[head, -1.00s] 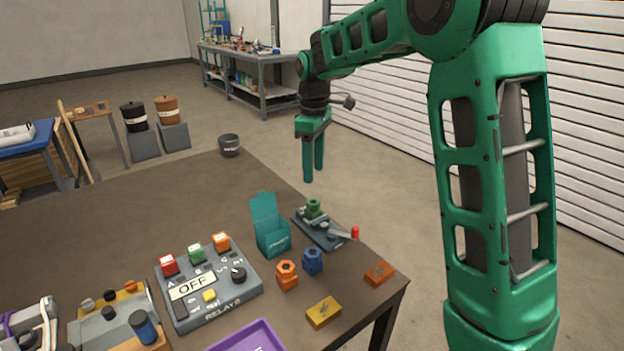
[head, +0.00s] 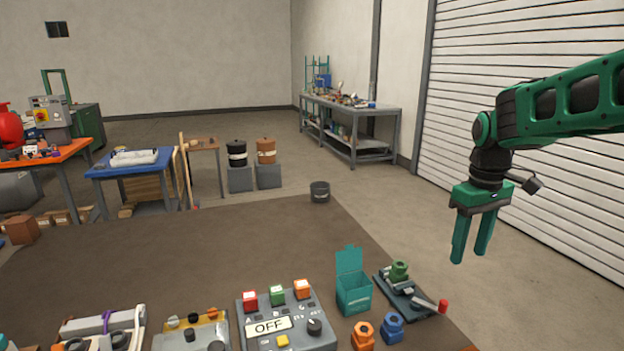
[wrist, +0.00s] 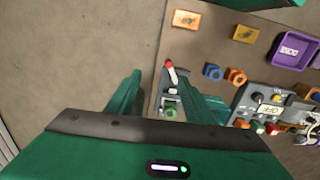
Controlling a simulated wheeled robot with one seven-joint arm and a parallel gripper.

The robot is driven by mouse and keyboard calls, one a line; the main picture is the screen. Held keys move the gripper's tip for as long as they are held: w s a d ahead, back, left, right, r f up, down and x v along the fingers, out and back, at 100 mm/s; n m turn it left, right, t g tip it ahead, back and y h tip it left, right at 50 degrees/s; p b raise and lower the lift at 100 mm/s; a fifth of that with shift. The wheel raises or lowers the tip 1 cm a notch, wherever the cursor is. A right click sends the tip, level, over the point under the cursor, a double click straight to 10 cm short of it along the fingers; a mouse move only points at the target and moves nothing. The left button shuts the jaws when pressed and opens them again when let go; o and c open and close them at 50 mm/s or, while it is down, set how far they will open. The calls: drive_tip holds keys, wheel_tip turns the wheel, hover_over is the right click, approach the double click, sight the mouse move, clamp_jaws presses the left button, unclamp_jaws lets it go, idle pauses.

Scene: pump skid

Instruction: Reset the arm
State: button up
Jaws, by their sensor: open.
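My gripper (head: 472,240) is the green two-fingered end of my arm. It hangs in the air to the right of the brown table (head: 200,240), fingers pointing down, open and empty. In the wrist view my gripper (wrist: 155,98) has its fingers apart. The right finger overlaps the table edge in that view, and bare floor shows beyond the left one. My gripper touches nothing that I can see.
Near the table's right edge stand a device with a red-tipped lever (head: 410,290), a teal open box (head: 353,290), blue and orange nuts (head: 391,326) and an OFF relay panel (head: 285,318). A purple tray (wrist: 295,49) shows in the wrist view. Floor right of the table is clear.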

drive_tip(key=s+d+f+m, duration=0.2)
drive_tip(key=s+m, duration=0.1)
drive_tip(key=s, duration=0.6)
drive_tip(key=s+d+f+m, duration=0.2)
drive_tip(key=s+m, duration=0.2)
drive_tip(key=s, duration=0.5)
drive_tip(key=s+d+f+m, duration=0.2)
drive_tip(key=s+m, duration=0.1)
drive_tip(key=s, duration=0.6)
drive_tip(key=shift+s, duration=0.35)
drive_tip(key=shift+f, duration=0.1)
drive_tip(key=shift+w+f, duration=0.25)
drive_tip(key=shift+w, duration=0.4)
drive_tip(key=shift+c, duration=0.6)
